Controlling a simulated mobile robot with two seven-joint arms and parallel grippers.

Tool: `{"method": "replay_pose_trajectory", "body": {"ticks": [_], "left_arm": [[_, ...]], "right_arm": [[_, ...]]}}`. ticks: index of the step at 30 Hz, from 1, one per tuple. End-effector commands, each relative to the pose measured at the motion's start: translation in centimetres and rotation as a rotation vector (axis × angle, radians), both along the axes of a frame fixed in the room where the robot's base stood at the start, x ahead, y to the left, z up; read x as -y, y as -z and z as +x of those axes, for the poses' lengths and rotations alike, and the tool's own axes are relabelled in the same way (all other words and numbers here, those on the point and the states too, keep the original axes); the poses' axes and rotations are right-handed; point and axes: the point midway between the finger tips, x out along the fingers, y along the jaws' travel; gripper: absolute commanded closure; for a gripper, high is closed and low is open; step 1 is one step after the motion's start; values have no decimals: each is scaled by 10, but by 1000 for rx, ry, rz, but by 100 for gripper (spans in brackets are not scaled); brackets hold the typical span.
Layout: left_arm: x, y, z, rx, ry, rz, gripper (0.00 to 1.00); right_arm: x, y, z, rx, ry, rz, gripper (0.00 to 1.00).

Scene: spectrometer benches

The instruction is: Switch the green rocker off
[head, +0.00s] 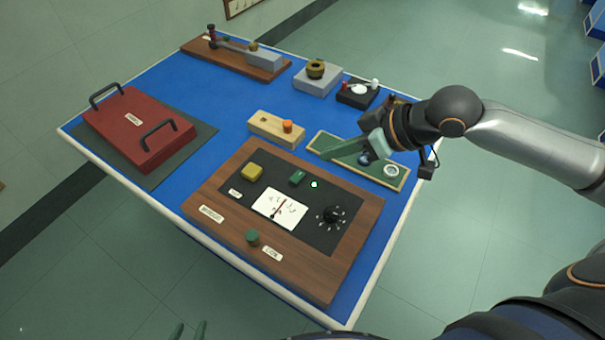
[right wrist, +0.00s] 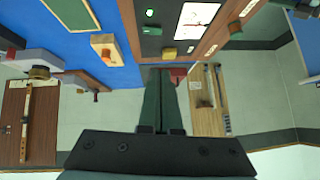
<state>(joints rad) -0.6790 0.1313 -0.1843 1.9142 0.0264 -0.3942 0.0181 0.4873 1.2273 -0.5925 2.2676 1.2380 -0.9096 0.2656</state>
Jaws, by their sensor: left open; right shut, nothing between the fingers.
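The green rocker (head: 298,178) sits on the black plate (head: 312,229) of a wood-framed panel, with a lit green lamp (head: 314,184) just to its right. The rocker also shows in the right wrist view (right wrist: 152,30), beside the lit lamp (right wrist: 150,12). I cannot tell which way the rocker is tilted. My right gripper (head: 322,154) is shut and empty, up and right of the rocker and apart from it; its closed fingers (right wrist: 164,72) show in the right wrist view. My left gripper (head: 189,329) is open at the bottom edge of the head view, away from the panel.
A yellow rocker (head: 252,172), a meter (head: 280,208), a black knob (head: 333,215) and a green button (head: 252,237) share the panel. A wooden block (head: 270,126) and green board (head: 399,184) lie behind it. A red case (head: 138,128) stands left.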

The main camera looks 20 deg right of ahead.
Motion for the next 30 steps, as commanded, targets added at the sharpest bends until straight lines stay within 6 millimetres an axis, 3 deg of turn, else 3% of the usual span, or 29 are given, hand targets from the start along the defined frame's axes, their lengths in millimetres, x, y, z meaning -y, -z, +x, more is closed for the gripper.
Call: {"method": "replay_pose_trajectory", "body": {"ticks": [14,18,30], "left_arm": [[0,6,0,-1,0,0,50],[0,8,0,-1,0,0,50],[0,9,0,0,0,0,50]], "right_arm": [[-46,62,43,-3,-1,2,100],[-46,84,38,-3,0,-1,100],[-47,98,37,1,-1,-2,100]]}}
